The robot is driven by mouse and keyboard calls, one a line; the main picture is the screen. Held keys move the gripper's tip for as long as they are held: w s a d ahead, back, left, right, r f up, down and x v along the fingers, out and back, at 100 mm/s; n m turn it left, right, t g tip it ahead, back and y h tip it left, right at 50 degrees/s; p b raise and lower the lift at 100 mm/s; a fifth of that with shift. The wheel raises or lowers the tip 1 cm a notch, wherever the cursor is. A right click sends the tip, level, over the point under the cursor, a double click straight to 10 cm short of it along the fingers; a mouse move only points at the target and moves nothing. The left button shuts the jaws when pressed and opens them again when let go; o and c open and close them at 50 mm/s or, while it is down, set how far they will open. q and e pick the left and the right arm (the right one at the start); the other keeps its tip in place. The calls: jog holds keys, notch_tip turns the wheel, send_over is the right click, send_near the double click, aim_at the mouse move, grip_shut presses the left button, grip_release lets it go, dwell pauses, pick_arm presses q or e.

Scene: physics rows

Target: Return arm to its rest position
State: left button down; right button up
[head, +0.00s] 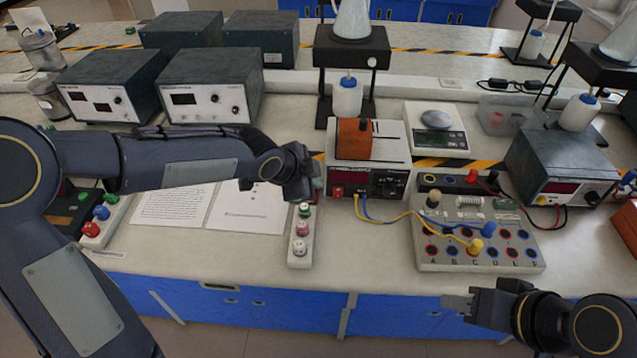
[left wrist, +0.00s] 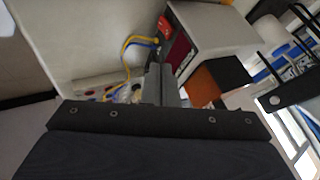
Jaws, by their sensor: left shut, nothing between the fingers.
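My left arm (head: 190,160) reaches in from the left across the bench. My left gripper (head: 308,178) is above the bench, just left of the power supply with the red display (head: 368,183) and behind the strip with coloured knobs (head: 301,235). Its fingers show closed together with nothing between them in the left wrist view (left wrist: 160,85). My right gripper (head: 458,301) is at the bench's front edge, below the terminal board (head: 475,266). The gap between its fingers is too small to tell.
An orange-and-black block (head: 354,138) sits on the power supply. Yellow and blue wires (head: 400,218) run from the supply to the terminal board. Printed sheets (head: 172,205) lie under my left arm. Grey instrument boxes (head: 210,85) stand behind it. A scale (head: 436,120) is further back.

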dwell(0.4)
pick_arm(q)
jog(key=s+a+r+n+y, duration=0.2)
jog(key=s+a+n, duration=0.3)
jog(key=s+a, duration=0.15)
jog(key=s+a+r+n+y, duration=0.1)
jog(key=s+a+r+n, duration=0.25)
jog(key=s+a, duration=0.3)
jog(key=s+a+f+n+h, duration=0.1)
jog(key=s+a+f+n, duration=0.1)
jog(key=s+n, duration=0.8)
jog(key=shift+s+a+h, duration=0.4)
jog(key=shift+s+a, duration=0.05)
jog(key=shift+s, duration=1.8)
jog(key=shift+r, duration=0.1)
